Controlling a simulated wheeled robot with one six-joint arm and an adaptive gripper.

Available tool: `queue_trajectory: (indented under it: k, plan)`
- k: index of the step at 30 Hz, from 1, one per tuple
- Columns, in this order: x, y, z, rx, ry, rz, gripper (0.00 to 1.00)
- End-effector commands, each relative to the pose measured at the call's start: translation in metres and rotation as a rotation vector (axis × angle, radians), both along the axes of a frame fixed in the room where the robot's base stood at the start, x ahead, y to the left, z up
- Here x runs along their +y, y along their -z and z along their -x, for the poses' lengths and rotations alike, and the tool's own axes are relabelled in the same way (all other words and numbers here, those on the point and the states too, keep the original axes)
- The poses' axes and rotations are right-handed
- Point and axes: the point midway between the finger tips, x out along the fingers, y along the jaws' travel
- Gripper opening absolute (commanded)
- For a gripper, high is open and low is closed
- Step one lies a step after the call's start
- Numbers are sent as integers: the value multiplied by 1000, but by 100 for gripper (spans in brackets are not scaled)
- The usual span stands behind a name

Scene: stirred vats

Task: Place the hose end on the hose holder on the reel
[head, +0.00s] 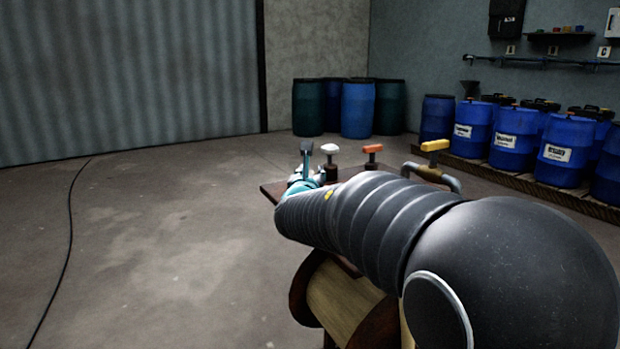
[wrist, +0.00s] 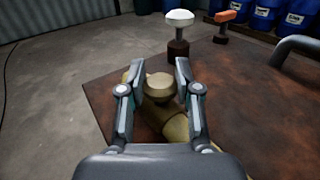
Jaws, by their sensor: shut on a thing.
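In the wrist view my gripper (wrist: 160,80) is shut on a round brass-coloured knob (wrist: 159,86), one finger on each side. The knob sits on a dull yellow cylindrical piece that lies slanted beneath it, over a rusty brown top (wrist: 250,100). I cannot tell for certain whether this piece is the hose end. In the head view my gripper (head: 306,160) shows small beyond my dark arm, near the left edge of the brown top. Below my arm is a reel-like drum (head: 345,303) with brown round ends, partly covered. I cannot make out a hose holder.
A white knob (head: 330,149), an orange handle (head: 373,150) and a yellow handle (head: 434,146) stand along the far side of the top. Blue barrels (head: 516,140) line the right wall. A dark hose or cable (head: 70,235) lies on the otherwise open floor at left.

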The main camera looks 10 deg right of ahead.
Motion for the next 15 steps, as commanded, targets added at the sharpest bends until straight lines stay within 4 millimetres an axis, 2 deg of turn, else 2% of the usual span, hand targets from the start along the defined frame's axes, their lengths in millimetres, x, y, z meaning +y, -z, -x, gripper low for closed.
queue_trajectory:
  k: [3, 13, 14, 15]
  plan:
    - [0, 8, 0, 0, 0, 0, 0]
    - [0, 10, 0, -1, 0, -1, 0]
    - [0, 9, 0, 0, 0, -1, 40]
    - [0, 9, 0, 0, 0, -1, 50]
